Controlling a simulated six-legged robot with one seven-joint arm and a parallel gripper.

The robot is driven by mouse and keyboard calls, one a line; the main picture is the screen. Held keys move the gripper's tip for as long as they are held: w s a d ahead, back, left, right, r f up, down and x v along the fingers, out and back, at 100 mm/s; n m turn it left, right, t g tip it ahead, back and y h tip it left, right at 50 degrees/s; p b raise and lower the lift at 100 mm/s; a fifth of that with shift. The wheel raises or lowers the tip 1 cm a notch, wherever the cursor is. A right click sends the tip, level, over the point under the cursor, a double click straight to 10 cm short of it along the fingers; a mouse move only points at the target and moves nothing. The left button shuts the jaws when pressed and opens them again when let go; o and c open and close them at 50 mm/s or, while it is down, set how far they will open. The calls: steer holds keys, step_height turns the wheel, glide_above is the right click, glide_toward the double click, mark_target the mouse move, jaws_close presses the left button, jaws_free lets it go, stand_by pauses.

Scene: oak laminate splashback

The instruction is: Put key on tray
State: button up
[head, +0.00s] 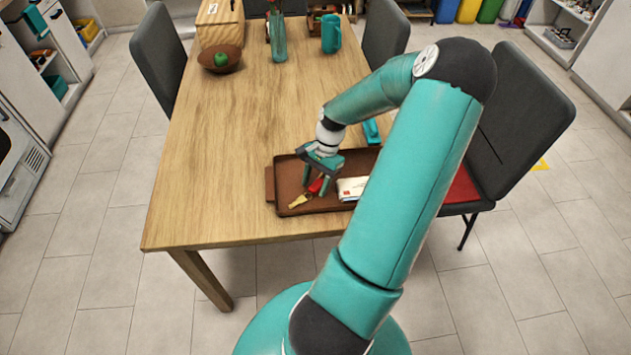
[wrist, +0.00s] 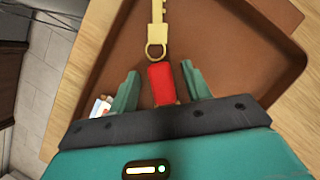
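A gold key (head: 301,200) with a red fob (head: 316,186) appears to lie on the brown tray (head: 290,168), near its front left corner. In the wrist view the key (wrist: 158,14) points to the top of the picture and the red fob (wrist: 161,83) is between my fingers. My gripper (head: 318,186) is low over the tray, pointing down. In the wrist view my gripper (wrist: 160,72) is open, with a finger on each side of the fob and a visible gap on the left. Part of the fob's near end is hidden by the gripper body.
White envelopes (head: 352,188) lie on the tray to the right of my gripper. A teal item (head: 371,131) is behind the tray, partly hidden by my arm. The table's left side is clear.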

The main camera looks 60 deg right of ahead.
steer(key=v, duration=1.2)
steer(key=w+a+r+n+h, duration=0.2)
steer(key=w+a+r+n, duration=0.15)
steer(key=a, duration=0.35)
steer(key=w+a+r+n+h, duration=0.2)
steer(key=a+r+n, duration=0.1)
steer(key=a+r, duration=0.3)
steer(key=w+a+r+n+h, duration=0.2)
steer(key=a+r+n, duration=0.1)
steer(key=a, duration=0.5)
steer(key=s+a+r+n+t, duration=0.2)
steer(key=s+a+r+n, duration=0.1)
steer(key=a, duration=0.6)
steer(key=s+a+r+n+t+y, duration=0.1)
steer(key=s+a+r+n+t, duration=0.2)
steer(key=a+n, duration=0.3)
steer(key=a+r, duration=0.1)
steer(key=a, duration=0.2)
steer(key=shift+s+a+r, duration=0.2)
steer(key=shift+s+r, duration=0.05)
steer(key=shift+s, duration=0.05)
steer(key=shift+c, duration=0.2)
